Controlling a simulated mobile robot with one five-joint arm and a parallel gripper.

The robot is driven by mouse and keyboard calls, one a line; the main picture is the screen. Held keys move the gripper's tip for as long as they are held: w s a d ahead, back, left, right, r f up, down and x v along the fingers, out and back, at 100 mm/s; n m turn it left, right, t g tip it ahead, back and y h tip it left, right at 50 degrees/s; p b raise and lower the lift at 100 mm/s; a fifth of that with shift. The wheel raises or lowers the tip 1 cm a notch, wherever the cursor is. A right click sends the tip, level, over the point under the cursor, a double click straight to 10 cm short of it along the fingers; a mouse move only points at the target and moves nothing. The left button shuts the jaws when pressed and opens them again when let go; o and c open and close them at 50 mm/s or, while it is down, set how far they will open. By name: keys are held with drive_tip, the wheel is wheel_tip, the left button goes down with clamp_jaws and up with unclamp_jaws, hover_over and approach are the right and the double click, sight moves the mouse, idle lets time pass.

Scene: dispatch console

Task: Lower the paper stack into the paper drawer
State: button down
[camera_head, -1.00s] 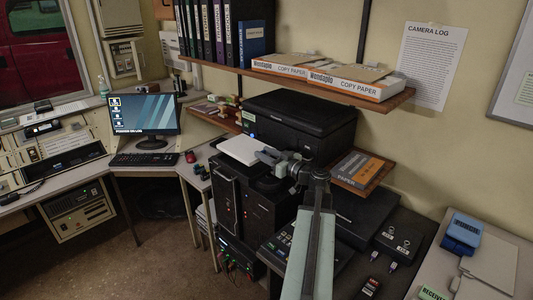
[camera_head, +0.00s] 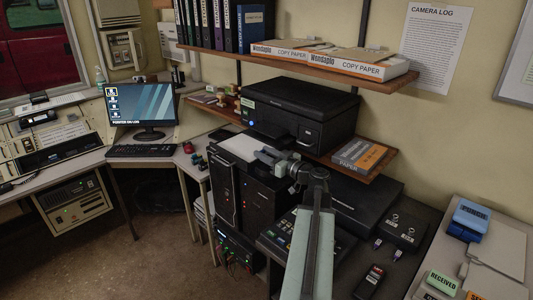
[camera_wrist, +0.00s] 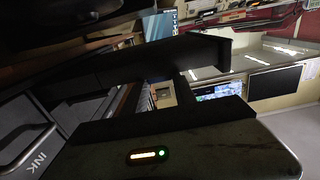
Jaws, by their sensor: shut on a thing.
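The white paper stack (camera_head: 241,149) is a flat, light slab held level in front of the black printer's lower left side. My gripper (camera_head: 268,156) is shut on its right end. The printer (camera_head: 300,110) stands on a shelf. I cannot make out the paper drawer in the head view, where the stack and my arm cover part of the area below the printer. In the wrist view, two dark fingers (camera_wrist: 165,92) reach across the picture. The stack cannot be told apart there.
A black tower cabinet (camera_head: 250,195) stands below the stack. A wooden shelf (camera_head: 385,160) holds a paper pack (camera_head: 360,155) right of the printer. An upper shelf (camera_head: 400,83) hangs above. A panel marked INK (camera_wrist: 38,160) is close in the wrist view.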

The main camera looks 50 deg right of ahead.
idle(0.3)
drive_tip(key=c, duration=0.9)
unclamp_jaws()
drive_tip(key=s, duration=0.8)
drive_tip(key=shift+a, duration=0.3)
